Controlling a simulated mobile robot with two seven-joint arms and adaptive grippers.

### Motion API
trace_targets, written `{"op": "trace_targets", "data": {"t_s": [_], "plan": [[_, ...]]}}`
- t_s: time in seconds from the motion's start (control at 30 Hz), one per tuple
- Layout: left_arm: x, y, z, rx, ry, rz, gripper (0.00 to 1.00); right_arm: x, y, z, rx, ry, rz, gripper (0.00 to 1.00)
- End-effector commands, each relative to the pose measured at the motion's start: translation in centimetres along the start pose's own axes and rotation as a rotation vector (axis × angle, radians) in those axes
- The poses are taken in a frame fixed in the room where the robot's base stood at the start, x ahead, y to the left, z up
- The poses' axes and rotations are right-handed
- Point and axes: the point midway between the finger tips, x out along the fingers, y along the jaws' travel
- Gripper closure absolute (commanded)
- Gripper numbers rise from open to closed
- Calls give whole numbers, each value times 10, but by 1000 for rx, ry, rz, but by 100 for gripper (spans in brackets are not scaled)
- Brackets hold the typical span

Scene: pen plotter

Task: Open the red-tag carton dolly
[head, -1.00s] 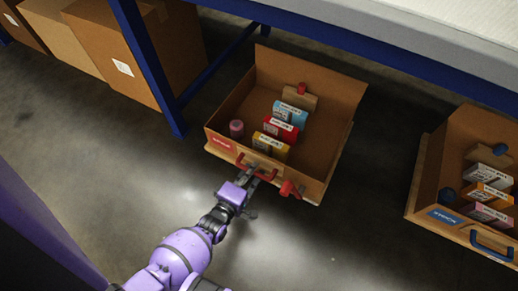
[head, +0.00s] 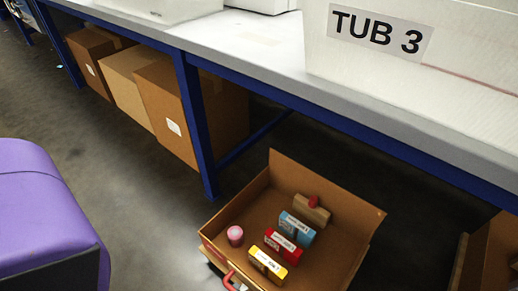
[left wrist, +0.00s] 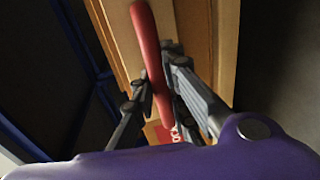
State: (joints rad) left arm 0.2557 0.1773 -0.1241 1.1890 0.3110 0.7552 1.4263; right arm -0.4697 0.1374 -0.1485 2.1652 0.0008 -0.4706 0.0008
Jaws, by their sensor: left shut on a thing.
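The red-tag carton dolly (head: 345,200) is an open-topped brown carton with a raised back flap, at the bottom of the head view. Its front is cut off by the frame edge. Inside are a pink cylinder, yellow, red and blue boxes, and a brown block with a red knob. Its red handle (head: 228,281) shows at the bottom edge. In the left wrist view the red handle (left wrist: 146,35) runs between the fingers of my left gripper (left wrist: 157,78), which is shut on it. The red tag (left wrist: 164,133) is partly hidden behind the fingers. My right gripper is out of view.
A bench (head: 270,57) with blue legs stands behind the carton, with a white box labelled TUB 3 (head: 400,55) on it. Several brown cartons (head: 165,110) stand under it. Another carton (head: 490,250) is at the right edge.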

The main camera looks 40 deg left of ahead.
Motion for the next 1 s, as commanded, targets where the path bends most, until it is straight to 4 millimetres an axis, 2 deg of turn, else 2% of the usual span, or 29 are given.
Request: {"op": "trace_targets", "data": {"t_s": [0.03, 0.1, 0.5, 0.7, 1.0], "plan": [[-14, -4, 0, 0, 0, -5, 100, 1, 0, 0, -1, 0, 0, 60], [-27, -7, 0, 0, -1, -6, 100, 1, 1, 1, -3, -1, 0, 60], [-95, -21, 0, 0, 0, -5, 100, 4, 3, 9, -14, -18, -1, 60], [-118, -25, 0, 0, 0, -4, 100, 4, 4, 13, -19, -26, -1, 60], [-131, -27, 0, 0, 0, -3, 100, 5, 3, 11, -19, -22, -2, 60]]}}
